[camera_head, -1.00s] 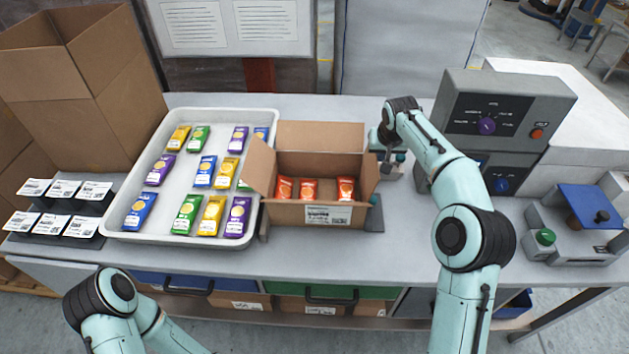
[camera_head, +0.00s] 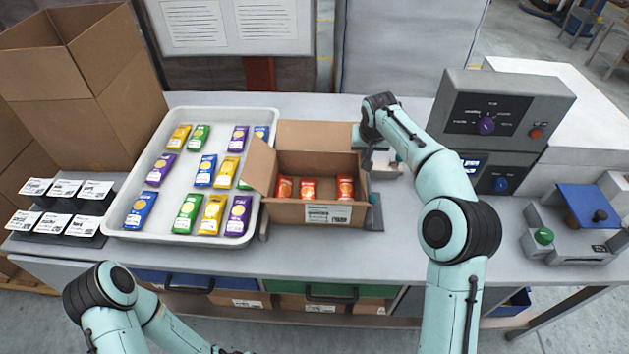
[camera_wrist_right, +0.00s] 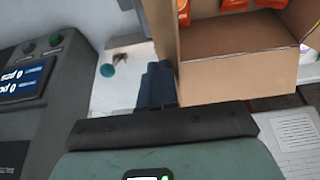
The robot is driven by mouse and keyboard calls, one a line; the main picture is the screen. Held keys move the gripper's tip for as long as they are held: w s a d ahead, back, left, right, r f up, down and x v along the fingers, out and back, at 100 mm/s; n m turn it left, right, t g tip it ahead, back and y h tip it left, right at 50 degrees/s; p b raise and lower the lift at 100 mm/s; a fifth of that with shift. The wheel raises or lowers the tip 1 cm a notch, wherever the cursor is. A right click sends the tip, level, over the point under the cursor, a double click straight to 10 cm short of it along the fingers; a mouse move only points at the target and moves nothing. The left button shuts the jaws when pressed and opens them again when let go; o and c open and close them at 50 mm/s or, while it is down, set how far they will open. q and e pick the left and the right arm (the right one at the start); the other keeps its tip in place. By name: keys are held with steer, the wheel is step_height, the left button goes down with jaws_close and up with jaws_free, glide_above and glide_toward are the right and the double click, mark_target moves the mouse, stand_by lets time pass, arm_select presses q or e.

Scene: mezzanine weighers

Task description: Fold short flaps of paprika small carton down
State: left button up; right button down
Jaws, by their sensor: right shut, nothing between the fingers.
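The small carton (camera_head: 290,211) stands open on the table with several orange packets (camera_head: 308,188) inside. Its left short flap (camera_head: 261,167) slants up and outward, and its back long flap (camera_head: 320,135) stands up. The right short flap (camera_head: 362,178) is up, close to my right gripper (camera_head: 368,164). In the right wrist view, that gripper (camera_wrist_right: 157,85) is shut and empty beside the carton's brown wall (camera_wrist_right: 240,62); whether it touches is unclear. My left arm is at the bottom left, its gripper out of frame.
A white tray (camera_head: 122,226) of colored packets stands left of the carton. Label stands (camera_head: 72,226) and a tall open box (camera_head: 120,105) are farther left. A grey weigher (camera_head: 505,115) and a blue-topped device (camera_head: 590,206) stand right. The front table strip is clear.

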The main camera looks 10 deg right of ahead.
steer(key=shift+s, duration=0.1)
steer(key=shift+a, duration=0.3)
steer(key=a, duration=0.1)
steer(key=a+f, duration=0.1)
steer(key=shift+w+a, duration=0.35)
steer(key=shift+w, duration=0.05)
steer(key=shift+w+a+f, duration=0.15)
steer(key=shift+a+f, duration=0.4)
steer(key=shift+a, duration=0.05)
steer(key=shift+w+a+f, duration=0.15)
steer(key=shift+a+f, duration=0.4)
